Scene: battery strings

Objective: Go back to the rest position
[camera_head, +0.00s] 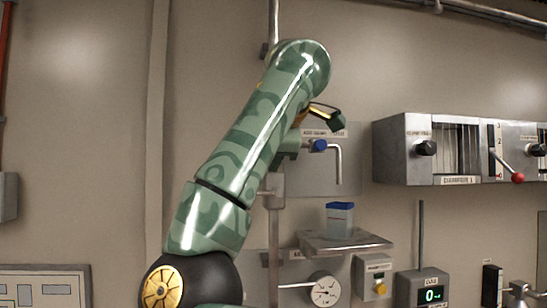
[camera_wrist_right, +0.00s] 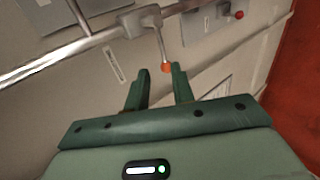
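My left arm rises from the bottom of the head view and bends over at the top. Its gripper (camera_head: 325,118) is mostly hidden behind the arm; a dark finger shows beside the wall pipe and a blue-knobbed lever (camera_head: 318,146). I cannot tell whether it is open or shut. My right gripper (camera_wrist_right: 160,70) shows in the right wrist view with its two green fingers apart and nothing held between them. An orange-tipped lever (camera_wrist_right: 166,67) appears beyond the fingertips; I cannot tell how far off it is.
A blue-lidded container (camera_head: 340,220) stands on a metal wall shelf (camera_head: 345,243). A round gauge (camera_head: 325,290) and a green-lit display box (camera_head: 430,292) sit below. A metal panel with a red-knobbed lever (camera_head: 517,177) is at right. A pipe (camera_wrist_right: 60,53) crosses the right wrist view.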

